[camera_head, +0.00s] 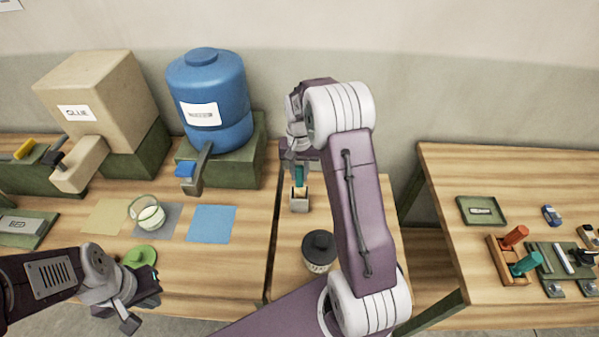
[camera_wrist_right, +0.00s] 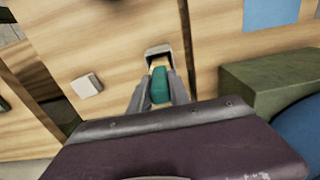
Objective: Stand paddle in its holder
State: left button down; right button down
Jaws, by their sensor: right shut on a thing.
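The paddle has a teal handle (camera_head: 299,176), which also shows in the right wrist view (camera_wrist_right: 160,87), and a pale lower part. My right gripper (camera_wrist_right: 160,92) is shut on the handle, one finger on each side. The holder (camera_head: 299,205) is a small open-topped box on the middle table; in the right wrist view its opening (camera_wrist_right: 157,50) lies just beyond the paddle's lower end. The paddle is over or in that opening; I cannot tell how deep. My left gripper (camera_head: 143,303) is empty, low at the left, with its fingers apart.
A dark-lidded jar (camera_head: 319,251) stands in front of the holder. A blue dispenser (camera_head: 208,100) on a green base (camera_head: 225,165) stands left of it. A pale block (camera_wrist_right: 87,86) lies nearby. A green-lidded thing (camera_head: 139,256) is close to my left gripper.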

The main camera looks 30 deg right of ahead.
jog(key=shift+w+d+f, duration=0.2)
jog(key=shift+w+f, duration=0.05)
jog(key=shift+w, duration=0.05)
jog(key=c, duration=1.6)
grip_release()
jog(key=shift+f, duration=0.1)
jog(key=o, duration=0.4)
jog(key=shift+s+a, duration=0.1)
jog(key=shift+s, duration=0.1)
jog(key=shift+r, duration=0.3)
notch_tip(320, 180, up, 12)
jog(key=shift+f+b, duration=0.1)
jog(key=shift+b, duration=0.2)
jog(key=s+a+f+n, duration=0.2)
jog(key=s+a+f, duration=0.1)
jog(key=s, duration=0.3)
jog(key=s+a+f+n, duration=0.2)
jog(key=s+a+f, duration=0.2)
jog(key=s, duration=0.2)
jog(key=s+a+f+n+t, duration=0.1)
jog(key=s+a+f+n, duration=0.1)
jog(key=s, duration=0.4)
jog(key=shift+a+f, duration=0.65)
jog(key=shift+a, duration=0.25)
